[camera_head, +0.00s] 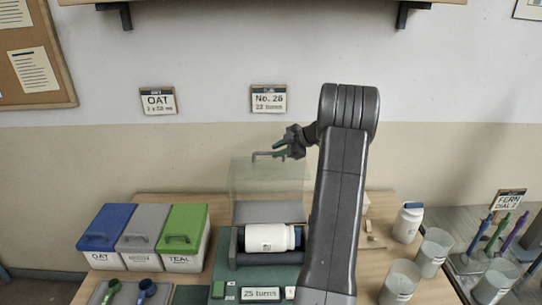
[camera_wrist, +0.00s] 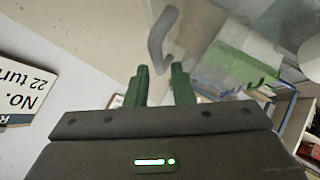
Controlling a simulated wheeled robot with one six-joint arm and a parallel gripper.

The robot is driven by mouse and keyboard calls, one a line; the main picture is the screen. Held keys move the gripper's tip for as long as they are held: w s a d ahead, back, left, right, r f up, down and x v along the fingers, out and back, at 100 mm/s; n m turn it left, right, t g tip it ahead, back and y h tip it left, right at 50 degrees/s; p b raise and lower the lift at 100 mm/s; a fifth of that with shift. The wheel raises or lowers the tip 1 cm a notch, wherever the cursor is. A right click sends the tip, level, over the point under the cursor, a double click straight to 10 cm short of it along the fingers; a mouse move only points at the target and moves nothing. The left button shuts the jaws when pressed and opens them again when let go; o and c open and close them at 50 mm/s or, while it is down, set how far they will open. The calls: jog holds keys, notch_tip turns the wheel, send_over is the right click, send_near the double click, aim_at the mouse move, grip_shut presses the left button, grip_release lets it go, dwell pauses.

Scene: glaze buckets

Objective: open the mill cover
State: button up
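The mill (camera_head: 232,252) stands on the table with a white jar (camera_head: 268,238) with a dark blue lid lying in it. Its clear cover (camera_head: 262,178) stands raised above and behind the jar. The cover's grey handle (camera_head: 262,155) is at its upper edge; the wrist view also shows this handle (camera_wrist: 157,42). My gripper (camera_head: 281,148) is beside the handle. In the wrist view its green fingers (camera_wrist: 160,78) are apart with nothing clearly between them, and the handle lies just beyond the fingertips. Whether they touch it is unclear.
Blue, grey and green lidded bins (camera_head: 182,236) stand left of the mill. A white bottle (camera_head: 408,222) and jars (camera_head: 401,281) stand at right. A "25 turns" display (camera_head: 262,293) is in front. My arm hides the mill's right side.

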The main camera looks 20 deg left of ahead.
aim_at(270, 153)
jog(key=b+v, duration=0.1)
jog(key=v, duration=0.8)
jog(key=shift+r, duration=0.1)
jog(key=p+x, duration=0.2)
jog(key=x, duration=1.1)
jog(key=shift+a+f, duration=0.2)
jog(key=shift+f, duration=0.05)
jog(key=shift+r, duration=0.1)
